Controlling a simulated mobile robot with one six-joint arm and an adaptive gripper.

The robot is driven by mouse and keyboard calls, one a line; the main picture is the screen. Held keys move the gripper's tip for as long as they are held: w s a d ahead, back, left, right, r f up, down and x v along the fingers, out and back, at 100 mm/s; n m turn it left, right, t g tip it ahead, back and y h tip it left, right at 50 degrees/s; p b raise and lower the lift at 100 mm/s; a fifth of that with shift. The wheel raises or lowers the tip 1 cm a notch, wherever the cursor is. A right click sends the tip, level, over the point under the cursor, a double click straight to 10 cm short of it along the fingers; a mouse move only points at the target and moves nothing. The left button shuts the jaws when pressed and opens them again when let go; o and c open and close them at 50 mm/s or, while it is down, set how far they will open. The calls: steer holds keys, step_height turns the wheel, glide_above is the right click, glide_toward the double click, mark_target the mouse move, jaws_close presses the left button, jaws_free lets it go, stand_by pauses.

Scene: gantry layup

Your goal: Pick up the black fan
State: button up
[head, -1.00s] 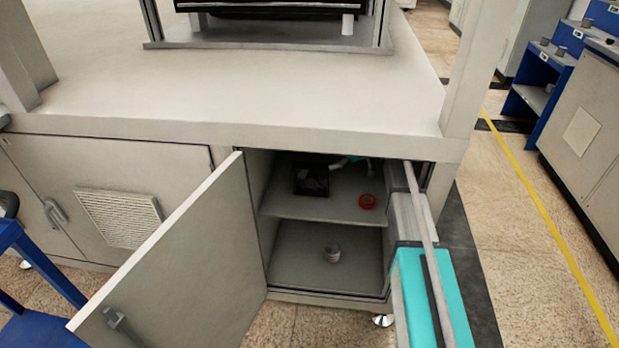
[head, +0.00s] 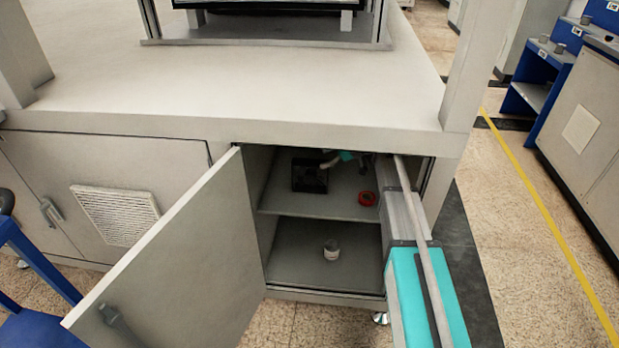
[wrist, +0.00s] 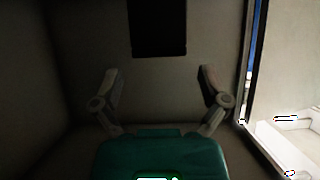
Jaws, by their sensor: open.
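The black fan (head: 309,177) is a dark square box-like thing standing on the upper shelf inside the open cabinet, towards the left. In the wrist view the fan (wrist: 158,28) shows as a black square at the top centre, beyond the fingertips. My gripper (wrist: 162,75) is open and empty, its two fingers spread below the fan in that picture. In the head view my gripper (head: 328,161) is inside the cabinet, just right of the fan's top. Whether it touches the fan I cannot tell.
A red ring-like thing (head: 367,198) lies on the upper shelf (head: 335,208), right of the fan. A small pale cylinder (head: 331,250) stands on the lower shelf. The cabinet door (head: 180,265) hangs open at left. My arm enters along the right side of the opening.

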mark_target(311, 162)
steer(key=shift+b+x, duration=1.1)
steer(key=shift+x, duration=0.9)
steer(key=shift+a+f, duration=0.4)
steer(key=shift+a, duration=0.1)
jaws_close()
steer(key=shift+r, duration=0.25)
step_height(311, 162, up, 4)
steer(key=p, duration=0.3)
steer(key=shift+f+p, duration=0.2)
steer(key=shift+p, duration=0.1)
steer(key=s+d, duration=0.3)
steer(key=s, duration=1.4)
steer(key=shift+s+f, duration=0.25)
steer(key=shift+s, duration=0.15)
